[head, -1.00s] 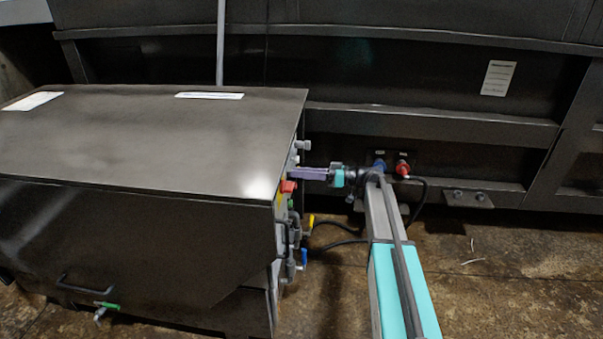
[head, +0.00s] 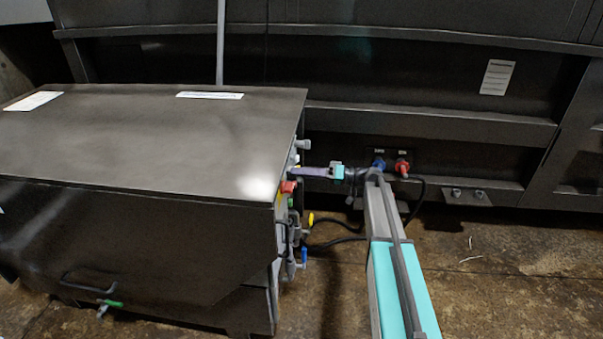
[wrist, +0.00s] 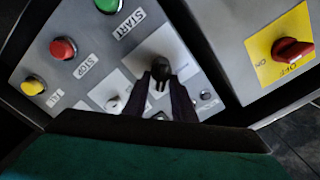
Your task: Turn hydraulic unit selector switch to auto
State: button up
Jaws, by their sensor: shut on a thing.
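The selector switch is a black knob (wrist: 158,68) on a light plate of the grey control panel, in the wrist view. My gripper (wrist: 160,88) has its dark fingers on both sides of the knob and is shut on it. The knob's top shows beyond the fingertips; its position marks cannot be read. In the head view my gripper (head: 302,171) reaches left to the panel side of the dark hydraulic unit (head: 150,140), and the knob is hidden there.
Around the knob are a green START button (wrist: 106,4), a red STOP button (wrist: 63,49), a yellow button (wrist: 33,86) and a red ON/OFF switch (wrist: 291,50). Red and blue connectors (head: 402,168) and black hoses lie behind my arm.

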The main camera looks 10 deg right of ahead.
jog(key=shift+s+f, duration=0.1)
jog(key=o, duration=0.7)
jog(key=shift+d, duration=0.15)
jog(key=v, duration=1.3)
jog(key=shift+s+d+p, duration=0.1)
jog(key=shift+d+p, duration=0.1)
jog(key=shift+p, duration=0.15)
